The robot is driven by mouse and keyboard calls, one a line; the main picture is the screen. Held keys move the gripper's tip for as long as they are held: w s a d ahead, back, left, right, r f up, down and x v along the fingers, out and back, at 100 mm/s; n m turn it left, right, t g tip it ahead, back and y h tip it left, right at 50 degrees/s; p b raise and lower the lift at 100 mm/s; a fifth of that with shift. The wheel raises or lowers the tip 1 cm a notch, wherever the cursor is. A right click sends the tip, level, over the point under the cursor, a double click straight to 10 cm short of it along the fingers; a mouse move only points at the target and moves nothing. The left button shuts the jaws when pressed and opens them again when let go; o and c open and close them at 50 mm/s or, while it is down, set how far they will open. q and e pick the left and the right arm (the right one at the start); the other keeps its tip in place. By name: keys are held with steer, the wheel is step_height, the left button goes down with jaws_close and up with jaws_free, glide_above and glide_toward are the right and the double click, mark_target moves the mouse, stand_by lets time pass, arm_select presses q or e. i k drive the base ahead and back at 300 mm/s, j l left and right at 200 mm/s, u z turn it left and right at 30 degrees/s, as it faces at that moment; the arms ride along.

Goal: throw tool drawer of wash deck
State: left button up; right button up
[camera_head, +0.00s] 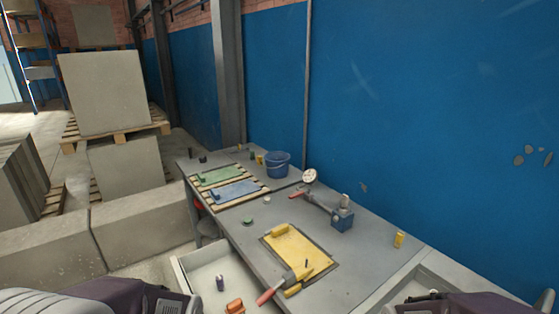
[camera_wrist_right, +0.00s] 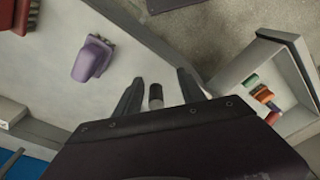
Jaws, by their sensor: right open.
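The open tool drawer (camera_head: 196,262) is a pale tray sticking out from the left front of the wash deck (camera_head: 255,238). A purple brush-like tool (camera_head: 220,283) and an orange tool (camera_head: 235,305) lie in it. My left gripper is out of view.
On the deck are a yellow panel (camera_head: 300,251), a red-handled tool (camera_head: 272,291), green and blue boards and a blue bucket (camera_head: 277,166). A second pale box with several coloured items (camera_wrist_right: 262,97) is at the right of the wrist view. Concrete blocks (camera_head: 140,229) stand left.

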mark_target(197, 274)
steer(key=j+u, duration=0.25)
steer(key=u, duration=0.15)
steer(key=j+u, duration=0.25)
steer(key=u, duration=0.15)
